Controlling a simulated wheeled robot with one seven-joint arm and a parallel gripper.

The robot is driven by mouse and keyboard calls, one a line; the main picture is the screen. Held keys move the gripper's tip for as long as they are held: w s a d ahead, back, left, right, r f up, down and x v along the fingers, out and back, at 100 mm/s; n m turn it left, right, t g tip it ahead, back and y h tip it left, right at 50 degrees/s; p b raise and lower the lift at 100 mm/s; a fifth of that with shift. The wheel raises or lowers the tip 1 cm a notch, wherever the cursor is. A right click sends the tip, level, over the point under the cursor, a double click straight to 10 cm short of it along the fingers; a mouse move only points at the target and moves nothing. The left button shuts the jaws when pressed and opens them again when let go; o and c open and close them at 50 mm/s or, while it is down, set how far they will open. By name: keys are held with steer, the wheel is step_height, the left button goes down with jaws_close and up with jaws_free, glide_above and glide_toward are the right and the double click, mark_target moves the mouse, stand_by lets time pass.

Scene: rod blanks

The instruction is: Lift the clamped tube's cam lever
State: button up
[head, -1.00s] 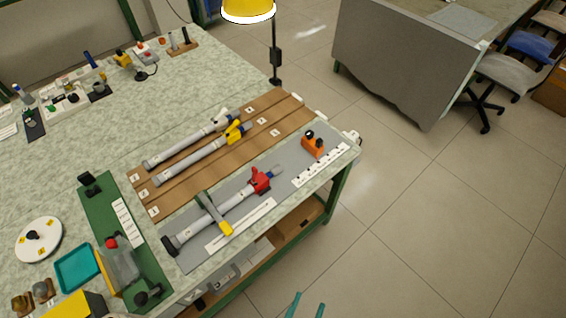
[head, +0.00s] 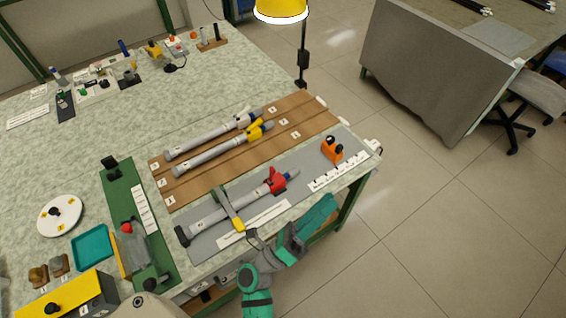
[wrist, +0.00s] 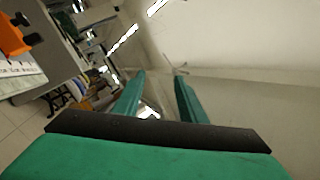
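The clamped tube (head: 215,213) is grey and lies on the grey mat (head: 307,168) near the table's front edge. A clamp bar with a yellow end (head: 238,225) crosses over it. Its red cam lever (head: 276,182) sits near the tube's right end, beside a blue tip. My gripper (head: 325,205) is in front of the table's front edge, to the right of and below the red lever, and touches nothing that I can see. In the wrist view its two teal fingers (wrist: 160,76) are apart with nothing between them. The tube and lever do not show there.
Two more tubes, one with a white lever (head: 240,117) and one with a yellow lever (head: 255,131), lie on the brown board (head: 180,195) behind. An orange block (head: 332,149) stands on the mat to the right; it also shows in the wrist view (wrist: 12,38). Open floor lies to the right.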

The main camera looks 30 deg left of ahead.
steer(key=w+a+m+g+h, duration=0.2)
steer(key=w+a+m+g, duration=0.15)
steer(key=a+m, duration=0.5)
steer(key=m+g+y, duration=0.3)
steer(key=m, duration=0.1)
glide_above(271, 170)
steer(key=v, duration=0.3)
step_height(271, 170, down, 2)
step_height(271, 170, down, 8)
steer(key=shift+s+r, duration=0.1)
steer(key=shift+r, duration=0.05)
steer(key=shift+m, duration=0.25)
steer(key=x, duration=0.6)
steer(key=shift+x, duration=0.75)
steer(key=shift+c, duration=0.4)
steer(key=shift+s, duration=0.1)
jaws_close()
